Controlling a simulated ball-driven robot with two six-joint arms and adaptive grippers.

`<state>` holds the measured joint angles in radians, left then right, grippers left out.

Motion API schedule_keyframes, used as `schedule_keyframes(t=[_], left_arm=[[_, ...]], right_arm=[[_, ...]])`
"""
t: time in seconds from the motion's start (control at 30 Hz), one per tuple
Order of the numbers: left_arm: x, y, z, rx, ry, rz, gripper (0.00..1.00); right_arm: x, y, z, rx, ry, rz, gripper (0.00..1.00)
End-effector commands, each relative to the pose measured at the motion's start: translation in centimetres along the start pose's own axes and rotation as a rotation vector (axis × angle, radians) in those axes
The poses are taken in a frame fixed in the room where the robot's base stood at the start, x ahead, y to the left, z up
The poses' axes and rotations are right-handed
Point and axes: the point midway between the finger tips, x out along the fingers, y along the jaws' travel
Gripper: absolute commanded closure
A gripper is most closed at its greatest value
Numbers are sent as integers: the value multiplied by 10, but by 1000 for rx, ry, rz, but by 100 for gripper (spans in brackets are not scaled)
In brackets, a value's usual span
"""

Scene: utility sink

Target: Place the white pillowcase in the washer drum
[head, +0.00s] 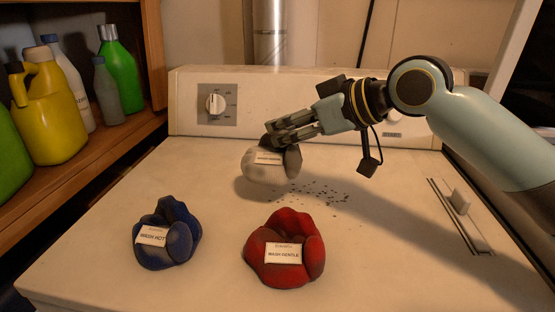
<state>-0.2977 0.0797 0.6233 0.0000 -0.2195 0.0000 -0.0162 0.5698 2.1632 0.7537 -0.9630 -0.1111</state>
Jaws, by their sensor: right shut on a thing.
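A white bundled cloth (262,168) with a small label, which fits the white pillowcase, is near the back middle of the washer top. My right gripper (280,140) comes in from the right and is shut on the upper part of this cloth. No drum opening is in view. My left gripper is not in view.
A blue cloth bundle (167,235) lies at the front left and a red one (284,250) at the front middle, both labelled. Dark specks (322,193) lie behind the red one. A shelf (100,143) with several bottles stands left. A slotted handle (460,203) is at right.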

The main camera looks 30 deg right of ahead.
Motion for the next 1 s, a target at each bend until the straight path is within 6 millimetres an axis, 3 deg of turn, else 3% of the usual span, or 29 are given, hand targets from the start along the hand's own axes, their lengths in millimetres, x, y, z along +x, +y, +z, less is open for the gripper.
schedule_keyframes(t=[0.27, 0.5, 0.87, 0.9, 1.0], left_arm=[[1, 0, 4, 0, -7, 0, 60], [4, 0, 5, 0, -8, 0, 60], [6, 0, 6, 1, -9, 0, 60], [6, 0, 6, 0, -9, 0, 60], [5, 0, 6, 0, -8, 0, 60]], right_arm=[[20, -8, 4, 2, -2, -1, 100], [36, -8, 34, 4, -4, 0, 100], [39, -8, 39, 0, -2, 1, 100], [39, -8, 40, 1, -3, 1, 76], [39, -8, 40, 0, -3, 1, 63]])
